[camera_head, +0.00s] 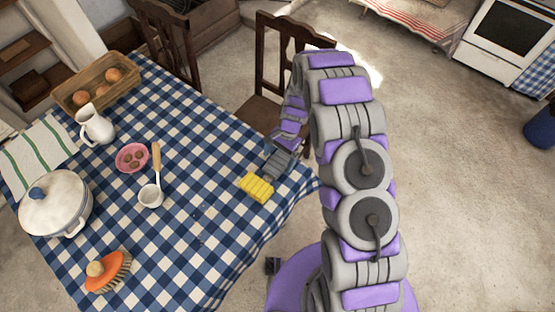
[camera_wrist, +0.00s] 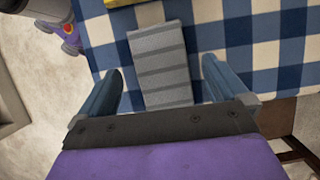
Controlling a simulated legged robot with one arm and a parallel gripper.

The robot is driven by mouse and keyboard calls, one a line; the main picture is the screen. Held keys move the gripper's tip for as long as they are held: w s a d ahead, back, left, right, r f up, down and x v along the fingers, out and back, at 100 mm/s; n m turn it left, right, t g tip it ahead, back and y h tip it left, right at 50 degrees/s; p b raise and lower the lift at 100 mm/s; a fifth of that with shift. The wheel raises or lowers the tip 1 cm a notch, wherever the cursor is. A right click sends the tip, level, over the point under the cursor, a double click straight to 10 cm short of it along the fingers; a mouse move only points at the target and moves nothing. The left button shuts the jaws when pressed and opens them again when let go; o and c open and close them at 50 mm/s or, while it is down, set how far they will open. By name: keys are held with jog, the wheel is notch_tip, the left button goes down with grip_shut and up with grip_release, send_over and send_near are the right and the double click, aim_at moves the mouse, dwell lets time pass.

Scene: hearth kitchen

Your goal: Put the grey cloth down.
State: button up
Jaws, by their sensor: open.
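The grey cloth (camera_wrist: 160,68) is a flat, folded strip with darker stripes. In the wrist view it appears to lie on the blue-and-white checked table, between my gripper's two fingers. My gripper (camera_wrist: 162,80) is open, with a visible gap between each finger and the cloth. In the head view the cloth (camera_head: 278,164) is near the table's right edge, below the end of my arm. My gripper's fingers are hard to make out there.
A ladle (camera_head: 151,195), pink dish (camera_head: 132,157), white jug (camera_head: 96,125), lidded pot (camera_head: 57,204) and orange brush (camera_head: 108,272) stand farther left. A wooden chair (camera_head: 262,72) is behind the table edge.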

jog(key=p+v, duration=0.1)
jog(key=v, duration=0.9)
jog(key=s+d+r+n+t+h, duration=0.1)
jog(key=s+d+r+n, duration=0.15)
jog(key=s+r, duration=0.65)
jog(key=s+d+r+n, duration=0.2)
jog(key=s+d+r, duration=0.25)
jog(key=r, duration=0.75)
jog(key=s+d+r+n+h, duration=0.1)
jog(key=s+d+r, duration=0.1)
jog(key=s, duration=0.9)
jog(key=s+d+r+n, duration=0.2)
jog(key=s+r, duration=0.2)
jog(key=s, duration=0.7)
jog(key=shift+d+r+t+h, duration=0.25)
jog(key=shift+t+h, duration=0.15)
